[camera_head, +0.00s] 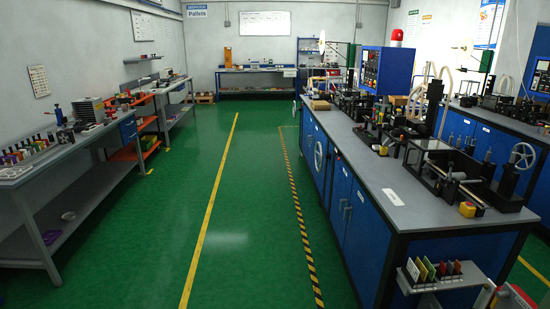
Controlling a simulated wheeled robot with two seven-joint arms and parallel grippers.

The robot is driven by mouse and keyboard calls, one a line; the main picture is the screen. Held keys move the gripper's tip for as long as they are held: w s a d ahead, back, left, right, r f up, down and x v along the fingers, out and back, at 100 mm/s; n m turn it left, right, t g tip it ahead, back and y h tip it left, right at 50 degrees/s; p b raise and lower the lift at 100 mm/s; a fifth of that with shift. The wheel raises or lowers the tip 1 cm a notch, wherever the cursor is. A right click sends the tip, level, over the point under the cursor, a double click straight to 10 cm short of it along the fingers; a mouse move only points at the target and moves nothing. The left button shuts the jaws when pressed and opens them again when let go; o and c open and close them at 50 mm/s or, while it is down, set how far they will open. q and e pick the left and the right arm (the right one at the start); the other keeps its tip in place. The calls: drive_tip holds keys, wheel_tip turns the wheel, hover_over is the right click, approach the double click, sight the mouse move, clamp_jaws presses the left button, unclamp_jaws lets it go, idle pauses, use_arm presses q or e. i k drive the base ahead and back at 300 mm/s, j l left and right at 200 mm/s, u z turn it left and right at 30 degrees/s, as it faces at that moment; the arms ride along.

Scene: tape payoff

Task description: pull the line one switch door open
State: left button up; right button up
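A long machine bench (405,190) with a grey top and blue cabinet doors stands at the right. Its side facing the aisle has blue doors (362,235) with small handles, and they look shut. A blue control cabinet (387,70) with a dark panel of small buttons stands on the bench's far part, with a red beacon above it. A second blue cabinet (541,75) is cut off at the right edge. I cannot tell which door is the line one switch door; no label for it is readable. Neither of my grippers is in view.
The green floor (225,215) between the benches is clear, with a yellow line and a striped line (302,240). A handwheel (318,156) sticks out of the bench side. A small rack (442,275) juts from the bench's near end. Workbenches (60,160) line the left wall.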

sight(367, 237)
drive_tip(key=i+z, duration=0.15)
drive_tip(key=i, duration=0.4)
drive_tip(key=i+j+z, duration=0.1)
drive_tip(key=i, duration=0.5)
drive_tip(key=i+j+z, duration=0.15)
drive_tip(key=i, duration=0.4)
drive_tip(key=j, duration=0.1)
